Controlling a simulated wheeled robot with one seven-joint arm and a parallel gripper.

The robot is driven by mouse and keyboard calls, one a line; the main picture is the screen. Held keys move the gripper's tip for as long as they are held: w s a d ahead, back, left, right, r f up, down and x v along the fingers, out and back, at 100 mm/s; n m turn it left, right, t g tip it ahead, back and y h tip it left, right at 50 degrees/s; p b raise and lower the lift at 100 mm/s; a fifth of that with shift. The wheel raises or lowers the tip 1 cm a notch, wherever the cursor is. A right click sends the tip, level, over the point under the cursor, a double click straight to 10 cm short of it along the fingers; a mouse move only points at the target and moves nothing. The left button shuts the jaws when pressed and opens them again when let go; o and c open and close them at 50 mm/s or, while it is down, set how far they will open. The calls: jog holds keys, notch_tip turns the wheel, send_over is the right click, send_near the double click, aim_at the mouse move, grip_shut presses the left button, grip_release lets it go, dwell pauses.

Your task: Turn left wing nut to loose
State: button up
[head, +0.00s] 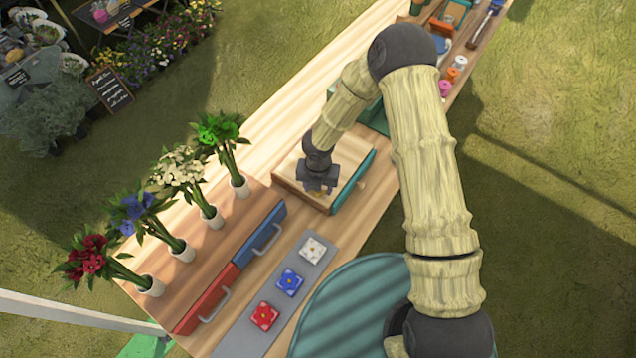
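My gripper (318,188) is dark and points down over a small wooden box (292,180) with a teal front panel (354,184). A small yellowish part (316,192), possibly a wing nut, shows between or just behind the fingertips. It is mostly covered by the gripper, so I cannot tell whether the fingers touch it or close on it. No other wing nut can be made out from this view.
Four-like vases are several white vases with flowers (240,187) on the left. Red drawer (207,300) and blue drawer (262,235) fronts stand beside a grey strip (243,335) with three coloured blocks (290,281). A round teal surface (340,315) is in front. Tools and spools (453,74) lie at the far end.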

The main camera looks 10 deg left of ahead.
jog(key=n+p, duration=0.2)
jog(key=n, duration=0.1)
jog(key=shift+r+n, duration=0.2)
jog(key=shift+n, duration=0.1)
jog(key=n+p, duration=0.2)
jog(key=n, duration=0.1)
jog(key=shift+n, duration=0.3)
jog(key=n+p, duration=0.2)
jog(key=n, duration=0.3)
jog(key=shift+w+f+n+p, duration=0.1)
jog(key=shift+n+p, duration=0.25)
jog(key=shift+n, duration=0.05)
jog(key=o, duration=1)
notch_tip(320, 180, up, 17)
jog(key=shift+r+b, duration=0.15)
jog(key=shift+b, duration=0.95)
